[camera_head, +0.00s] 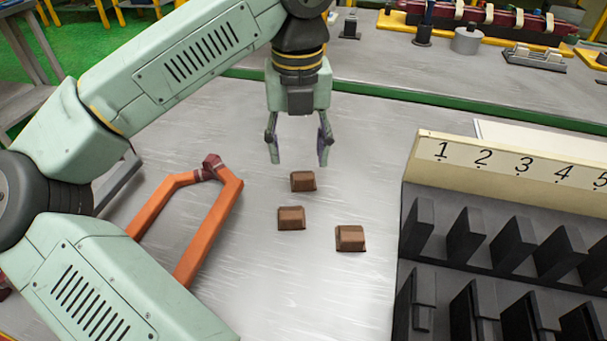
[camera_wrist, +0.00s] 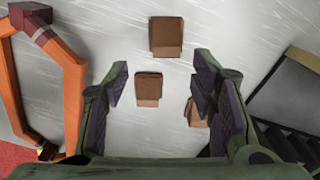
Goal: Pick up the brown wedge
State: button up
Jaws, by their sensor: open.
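Three brown wedges lie apart on the grey metal table. In the head view the back wedge (camera_head: 303,181) is just below my gripper (camera_head: 298,160), the middle wedge (camera_head: 291,218) is nearer and slightly left, and the front wedge (camera_head: 350,239) is nearest and to the right. My gripper is open and empty above the table, its fingers pointing down. In the wrist view one wedge (camera_wrist: 148,88) shows between the open fingers (camera_wrist: 160,92), another wedge (camera_wrist: 166,37) lies beyond them, and a third wedge (camera_wrist: 195,113) is partly hidden by the right finger.
An orange coil loop (camera_head: 215,215) with a dark red end lies left of the wedges. A numbered rack (camera_head: 425,165) with dark slots stands on the right. A green-edged bench (camera_head: 400,93) with fixtures is at the back. Bare table surrounds the wedges.

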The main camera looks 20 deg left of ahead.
aim_at(303, 177)
jog(key=shift+w+d+f+p, duration=0.15)
jog(key=shift+f+p, duration=0.3)
jog(key=shift+f, duration=0.95)
jog(key=shift+w+d+f+p, duration=0.1)
jog(key=shift+d+f+p, duration=0.25)
jog(key=shift+f, duration=1)
jog(key=shift+a, duration=0.1)
jog(key=shift+c, duration=0.3)
grip_shut()
